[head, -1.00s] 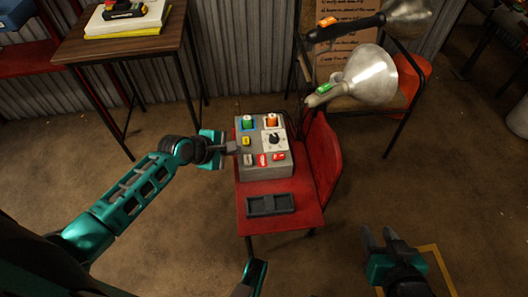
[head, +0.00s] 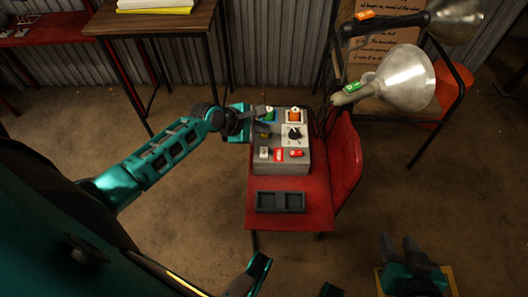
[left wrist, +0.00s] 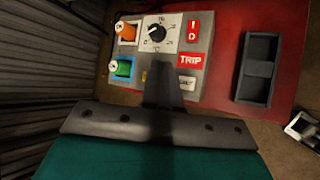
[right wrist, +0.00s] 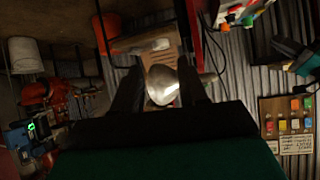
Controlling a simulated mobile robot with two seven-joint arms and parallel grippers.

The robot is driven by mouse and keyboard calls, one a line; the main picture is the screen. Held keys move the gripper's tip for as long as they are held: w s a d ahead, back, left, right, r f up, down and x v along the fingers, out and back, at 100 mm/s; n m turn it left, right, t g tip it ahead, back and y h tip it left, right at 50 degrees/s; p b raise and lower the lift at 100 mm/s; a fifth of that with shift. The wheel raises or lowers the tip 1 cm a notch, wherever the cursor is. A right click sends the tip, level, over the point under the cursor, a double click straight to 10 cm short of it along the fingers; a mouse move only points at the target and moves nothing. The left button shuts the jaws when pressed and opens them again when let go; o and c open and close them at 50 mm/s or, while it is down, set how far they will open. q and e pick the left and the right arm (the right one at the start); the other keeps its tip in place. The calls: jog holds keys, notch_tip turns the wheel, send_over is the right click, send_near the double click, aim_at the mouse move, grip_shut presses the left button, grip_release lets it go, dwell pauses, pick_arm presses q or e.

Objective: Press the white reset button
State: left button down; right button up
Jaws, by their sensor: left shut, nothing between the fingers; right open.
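A grey control box (head: 281,166) rests on a red chair (head: 318,208). Its whitish button (head: 264,153) is at the front left, beside a red TRIP label (head: 278,155). In the left wrist view the whitish button (left wrist: 187,83) shows just right of the fingertips. My left gripper (head: 264,119) is shut and empty, over the box's back left near the green button and the small yellow button (head: 264,134). I cannot tell whether it touches the box. My right gripper (head: 401,246) is open and empty, well to the right of the chair.
The box also has a dial (head: 294,133), an orange button (head: 293,116) and a red switch (head: 296,153). A black tray (head: 280,201) lies on the seat in front. A metal lamp (head: 404,78) stands behind right. A wooden table (head: 150,20) is at back left.

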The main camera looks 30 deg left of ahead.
pick_arm(q)
jog(key=b, duration=0.7)
send_over(262, 154)
notch_tip(262, 154, down, 6)
jog(key=shift+a+r, duration=0.1)
jog(key=shift+r, duration=0.05)
jog(key=shift+f+b, duration=0.4)
jog(key=shift+f, duration=0.8)
jog(key=shift+f, duration=0.15)
dwell(0.4)
jog(key=shift+f, duration=0.25)
